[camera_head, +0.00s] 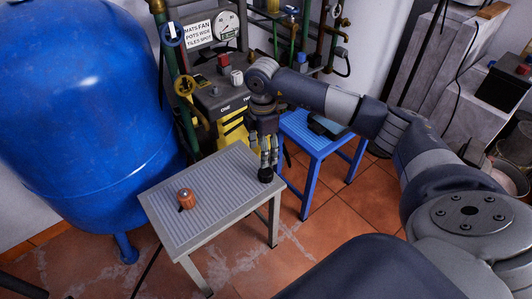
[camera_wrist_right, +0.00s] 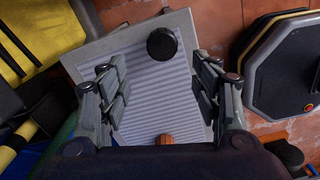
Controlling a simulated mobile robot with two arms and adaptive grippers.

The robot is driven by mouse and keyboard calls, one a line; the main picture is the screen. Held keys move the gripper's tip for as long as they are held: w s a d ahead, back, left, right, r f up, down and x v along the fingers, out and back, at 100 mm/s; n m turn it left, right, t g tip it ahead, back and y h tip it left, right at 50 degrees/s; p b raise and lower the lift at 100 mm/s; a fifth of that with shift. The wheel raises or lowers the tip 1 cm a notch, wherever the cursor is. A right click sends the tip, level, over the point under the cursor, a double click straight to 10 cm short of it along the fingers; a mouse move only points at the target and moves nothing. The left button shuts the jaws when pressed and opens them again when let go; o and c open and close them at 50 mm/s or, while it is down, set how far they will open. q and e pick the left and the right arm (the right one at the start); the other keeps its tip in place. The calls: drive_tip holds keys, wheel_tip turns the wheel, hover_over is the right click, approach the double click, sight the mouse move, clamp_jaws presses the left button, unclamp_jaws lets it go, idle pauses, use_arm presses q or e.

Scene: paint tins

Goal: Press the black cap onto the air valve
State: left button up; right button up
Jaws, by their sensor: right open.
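The black cap (camera_head: 265,174) rests near the right corner of the small grey table (camera_head: 160,214). In the right wrist view the cap (camera_wrist_right: 161,44) is a round black disc beyond the fingertips. The air valve, which seems to be the copper-brown piece (camera_head: 185,198) with a dark part at its side, stands on the left half of the table. It also shows partly at the lower middle of the right wrist view (camera_wrist_right: 165,139). My right gripper (camera_head: 269,160) points down just above the cap, its fingers (camera_wrist_right: 158,84) open and empty. My left gripper is out of view.
A big blue tank (camera_head: 85,110) stands close behind the table's left side. A yellow-and-black machine (camera_head: 230,125) and a blue stool (camera_head: 318,138) with a dark object on it stand behind. The table middle is clear.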

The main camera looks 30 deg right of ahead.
drive_tip(key=s+a+n+t+y, duration=0.1)
drive_tip(key=a+n+y, duration=0.6)
drive_tip(key=a, duration=1.5)
drive_tip(key=a+r+m+t+y, duration=0.5)
drive_tip(key=a+r+t+y, duration=0.45)
drive_tip(key=r, duration=0.45)
drive_tip(key=w+d+m+t+h, duration=0.4)
drive_tip(key=d+m+t+h, duration=0.45)
drive_tip(key=d+m, duration=0.2)
drive_tip(key=s+d+f+m+g+h, duration=0.25)
drive_tip(key=d+f+m+h, duration=0.4)
drive_tip(key=f, duration=0.35)
drive_tip(key=s+d+f+g+h, duration=0.35)
drive_tip(key=s+f+g, duration=0.25)
drive_tip(key=s+f, duration=0.4)
drive_tip(key=s+f+g+y, duration=0.1)
drive_tip(key=s+f+g, duration=0.2)
drive_tip(key=s, duration=0.4)
drive_tip(key=s+f+n+g+y, duration=0.1)
drive_tip(key=s+f+g, duration=0.3)
drive_tip(key=s, duration=0.4)
drive_tip(key=shift+s+a+f, duration=0.2)
drive_tip(key=shift+a+f, duration=0.1)
drive_tip(key=shift+f, duration=0.6)
